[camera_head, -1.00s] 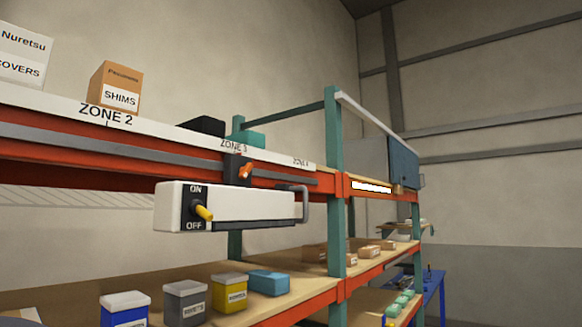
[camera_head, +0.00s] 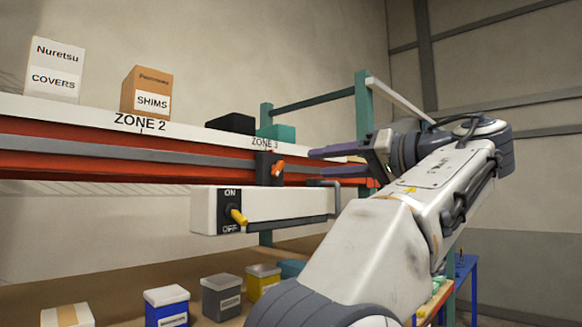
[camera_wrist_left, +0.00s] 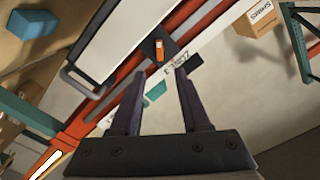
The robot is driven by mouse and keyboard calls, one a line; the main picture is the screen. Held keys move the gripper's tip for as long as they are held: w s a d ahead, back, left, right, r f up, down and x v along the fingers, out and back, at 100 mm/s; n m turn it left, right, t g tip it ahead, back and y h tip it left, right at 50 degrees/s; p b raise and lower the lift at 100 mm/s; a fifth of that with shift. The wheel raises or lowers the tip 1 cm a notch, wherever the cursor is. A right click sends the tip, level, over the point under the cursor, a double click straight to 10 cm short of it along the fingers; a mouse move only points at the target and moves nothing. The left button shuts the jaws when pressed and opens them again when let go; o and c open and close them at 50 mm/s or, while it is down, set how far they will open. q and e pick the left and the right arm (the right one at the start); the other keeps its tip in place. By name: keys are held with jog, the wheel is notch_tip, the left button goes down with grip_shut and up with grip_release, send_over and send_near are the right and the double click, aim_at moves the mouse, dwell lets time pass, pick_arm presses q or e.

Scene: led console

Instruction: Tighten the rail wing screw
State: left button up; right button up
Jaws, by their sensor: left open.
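The orange wing screw (camera_head: 278,167) sits on a black clamp (camera_head: 263,170) on the grey rail along the red shelf beam. Under it hangs a white console (camera_head: 285,206) with a yellow toggle (camera_head: 238,216) between ON and OFF. My left gripper (camera_head: 312,162) is open and empty, its dark fingers pointing left towards the screw, apart from it in the picture. In the left wrist view the screw (camera_wrist_left: 159,46) shows beyond and between the fingertips (camera_wrist_left: 159,71). My right gripper is not in view.
A grey handle (camera_head: 330,184) juts from the console's right end, close to my arm. Boxes labelled COVERS (camera_head: 54,70) and SHIMS (camera_head: 147,93) stand on the upper shelf. Several small bins, including a blue one (camera_head: 167,306), stand on the lower shelf. A green upright (camera_head: 363,105) rises behind my gripper.

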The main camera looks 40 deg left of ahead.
aim_at(281, 167)
pick_arm(q)
jog(key=a, duration=0.3)
jog(key=a+p, duration=0.1)
jog(key=a, duration=0.2)
jog(key=a+p, duration=0.1)
jog(key=a, duration=0.2)
jog(key=shift+w+a, duration=0.35)
jog(key=shift+a, duration=0.05)
grip_shut()
